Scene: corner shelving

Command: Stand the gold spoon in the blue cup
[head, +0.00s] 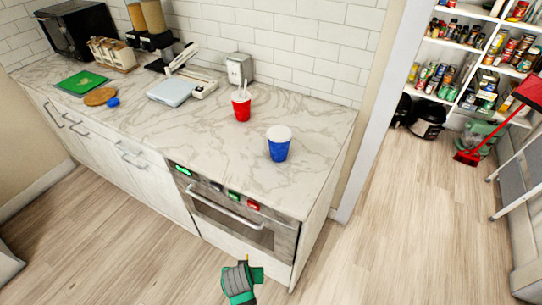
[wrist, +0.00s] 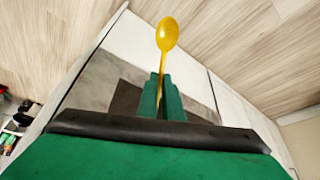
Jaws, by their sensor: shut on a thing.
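The blue cup (head: 278,148) stands upright on the marble counter near its right end. Its inside shows white from above. The gold spoon (wrist: 167,36) shows in the wrist view, its bowl pointing away from my gripper. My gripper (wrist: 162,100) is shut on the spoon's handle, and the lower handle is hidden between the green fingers. In the head view my gripper (head: 243,284) is low in front of the oven, over the floor and well apart from the cup.
A red cup (head: 241,107) with white utensils stands left of the blue cup. A metal dispenser (head: 240,69) is against the tiled wall. The counter (head: 200,140) is clear around the blue cup's front.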

